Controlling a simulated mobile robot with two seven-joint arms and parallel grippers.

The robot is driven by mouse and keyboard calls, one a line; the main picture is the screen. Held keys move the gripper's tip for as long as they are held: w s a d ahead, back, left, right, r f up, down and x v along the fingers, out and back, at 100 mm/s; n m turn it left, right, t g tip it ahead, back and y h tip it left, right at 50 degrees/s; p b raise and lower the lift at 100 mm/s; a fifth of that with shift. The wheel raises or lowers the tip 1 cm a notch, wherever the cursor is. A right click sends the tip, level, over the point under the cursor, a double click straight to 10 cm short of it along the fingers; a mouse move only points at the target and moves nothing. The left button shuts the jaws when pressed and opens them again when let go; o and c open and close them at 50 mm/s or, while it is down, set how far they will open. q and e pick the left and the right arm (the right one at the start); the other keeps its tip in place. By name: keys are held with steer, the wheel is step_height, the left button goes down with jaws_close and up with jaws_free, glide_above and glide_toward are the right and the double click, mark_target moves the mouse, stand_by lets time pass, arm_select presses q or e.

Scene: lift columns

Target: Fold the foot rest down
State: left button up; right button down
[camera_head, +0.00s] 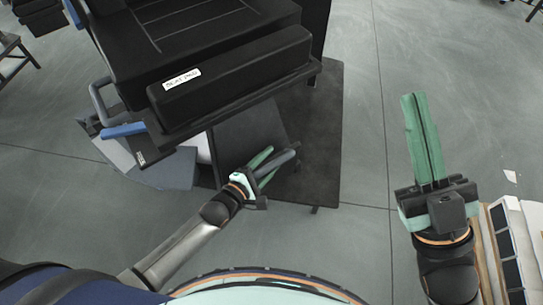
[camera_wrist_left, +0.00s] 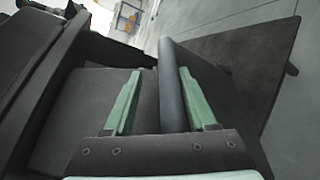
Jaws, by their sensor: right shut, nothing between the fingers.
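The foot rest seems to be the dark flat panel (camera_head: 245,137) below the front of the black chair seat (camera_head: 235,75). The panel also shows in the left wrist view (camera_wrist_left: 75,115). A grey round bar (camera_head: 286,156) stands beside the panel's lower right edge. My left gripper (camera_head: 277,158) is at this bar with its green fingers apart. In the left wrist view the bar (camera_wrist_left: 171,90) runs between the fingers, close to the right one, with a gap to the left one. My right gripper (camera_head: 421,95) is shut and empty, well right of the chair.
A dark base plate (camera_head: 318,135) lies on the floor under the chair. A grey side handle (camera_head: 100,100) and a blue lever (camera_head: 124,130) stick out at the chair's left. A case with white-framed panels (camera_head: 510,245) stands at the lower right. Floor between chair and right gripper is clear.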

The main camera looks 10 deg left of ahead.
mark_target(264, 168)
arm_select(q)
steer(key=shift+p+v, duration=1.25)
steer(key=shift+v, duration=0.95)
steer(key=shift+p+v, duration=0.65)
steer(key=shift+v, duration=0.7)
